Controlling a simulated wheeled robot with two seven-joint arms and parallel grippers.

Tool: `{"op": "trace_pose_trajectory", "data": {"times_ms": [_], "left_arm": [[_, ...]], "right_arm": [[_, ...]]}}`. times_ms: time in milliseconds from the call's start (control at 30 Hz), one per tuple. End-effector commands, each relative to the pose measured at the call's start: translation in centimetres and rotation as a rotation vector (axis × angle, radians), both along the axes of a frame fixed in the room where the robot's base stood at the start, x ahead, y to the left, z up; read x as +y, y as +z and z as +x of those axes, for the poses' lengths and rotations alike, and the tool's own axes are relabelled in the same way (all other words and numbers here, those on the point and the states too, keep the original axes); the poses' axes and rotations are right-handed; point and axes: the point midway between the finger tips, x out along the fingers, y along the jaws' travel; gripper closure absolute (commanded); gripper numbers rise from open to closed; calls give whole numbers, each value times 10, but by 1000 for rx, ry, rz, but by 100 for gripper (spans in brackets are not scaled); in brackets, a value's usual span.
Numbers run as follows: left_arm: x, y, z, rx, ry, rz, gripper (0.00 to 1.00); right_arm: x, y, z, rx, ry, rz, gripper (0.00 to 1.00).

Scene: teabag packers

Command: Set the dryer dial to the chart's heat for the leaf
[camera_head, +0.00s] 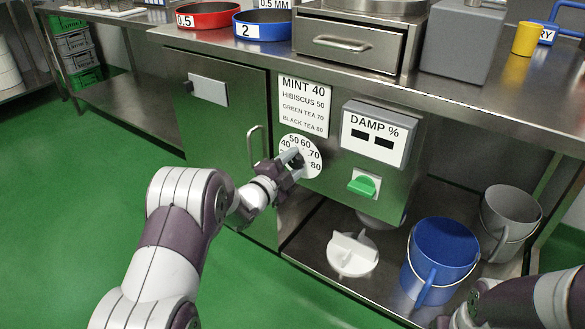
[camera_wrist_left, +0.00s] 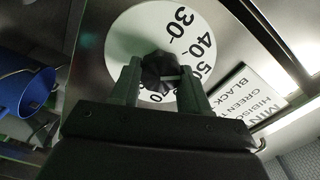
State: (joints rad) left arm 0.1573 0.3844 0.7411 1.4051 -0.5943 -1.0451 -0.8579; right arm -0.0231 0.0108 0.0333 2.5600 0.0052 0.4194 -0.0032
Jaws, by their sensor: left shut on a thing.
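The white dryer dial (camera_head: 314,153) is on the steel cabinet front, with printed numbers; its dark knob shows in the left wrist view (camera_wrist_left: 163,70). My left gripper (camera_head: 293,166) is shut on the knob, one finger on each side; it also shows in the left wrist view (camera_wrist_left: 162,84). A pale mark on the knob points right in that view, roughly toward 50; the exact setting is unclear. The chart (camera_head: 304,105) above reads mint 40, hibiscus 50, green tea 70, black tea 80. My right gripper (camera_head: 450,318) is partly visible at the bottom right, its fingers unclear.
A damp percent panel (camera_head: 375,133) with dark displays and a green switch (camera_head: 364,185) are right of the dial. A cabinet handle (camera_head: 254,147) is to the left. A blue bucket (camera_head: 440,250), a grey bucket (camera_head: 511,215) and a white finned part (camera_head: 352,254) are on the lower shelf.

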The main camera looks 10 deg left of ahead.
Motion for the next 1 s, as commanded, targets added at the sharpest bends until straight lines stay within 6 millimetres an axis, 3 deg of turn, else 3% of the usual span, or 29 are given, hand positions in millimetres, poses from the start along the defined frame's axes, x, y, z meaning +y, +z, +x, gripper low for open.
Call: {"op": "trace_pose_trajectory", "data": {"times_ms": [433, 1000], "left_arm": [[-1, -2, 0, -87, -1, 235, 85], [-1, -1, 0, -101, -1, 283, 85]], "right_arm": [[0, -19, 0, 0, 0, 0, 57], [0, -22, 0, 0, 0, 0, 57]]}}
